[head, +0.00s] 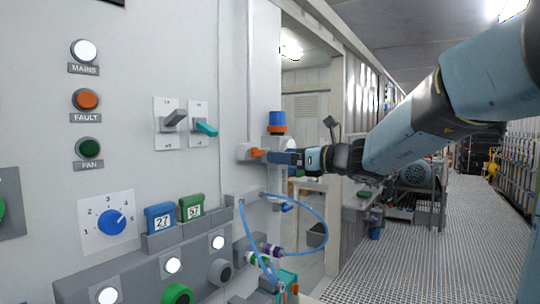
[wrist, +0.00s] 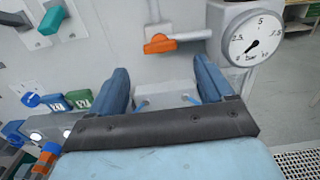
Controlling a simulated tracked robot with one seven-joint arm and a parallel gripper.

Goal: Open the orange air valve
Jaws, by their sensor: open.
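My gripper (head: 280,157) is close to the handle in the head view. In the wrist view its two blue fingers (wrist: 165,82) are apart with nothing between them. The handle shows beyond the fingertips; I cannot tell whether they touch it.
A blue-and-orange fitting (head: 277,121) stands above the gauge. Blue air hoses (head: 322,225) loop below. The panel (head: 140,60) at left carries switches, a blue dial (head: 110,222) and tags. The grated floor (head: 430,250) at right is largely clear.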

